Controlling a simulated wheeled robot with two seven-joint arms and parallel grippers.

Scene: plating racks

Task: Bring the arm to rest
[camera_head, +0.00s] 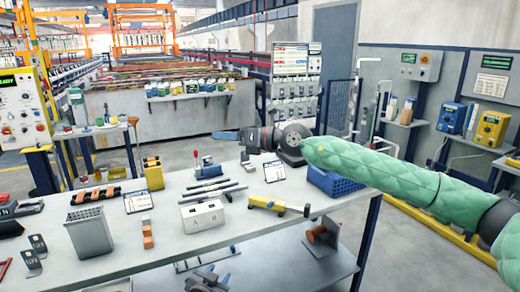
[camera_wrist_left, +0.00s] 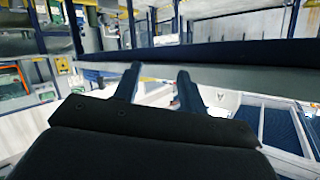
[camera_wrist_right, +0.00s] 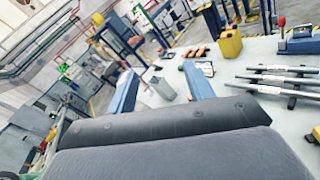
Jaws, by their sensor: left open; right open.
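My right arm (camera_head: 400,180), in a green padded sleeve, reaches in from the right over the table. Its gripper (camera_head: 228,142) is above the back part of the table, pointing left. In the right wrist view the two blue fingers (camera_wrist_right: 160,82) are apart with nothing between them. My left gripper (camera_head: 214,277) is low at the bottom of the head view, below the front edge of the tabletop. In the left wrist view its fingers (camera_wrist_left: 158,82) are apart and empty, with a dark edge and pale band just beyond them.
The grey table (camera_head: 190,258) holds a grey bin (camera_head: 90,232), a white box (camera_head: 203,216), a yellow-handled tool (camera_head: 275,206), metal bars (camera_head: 215,190) and a tablet (camera_head: 138,201). A blue crate (camera_head: 333,182) is at its right end. A lower shelf (camera_head: 285,265) lies beneath.

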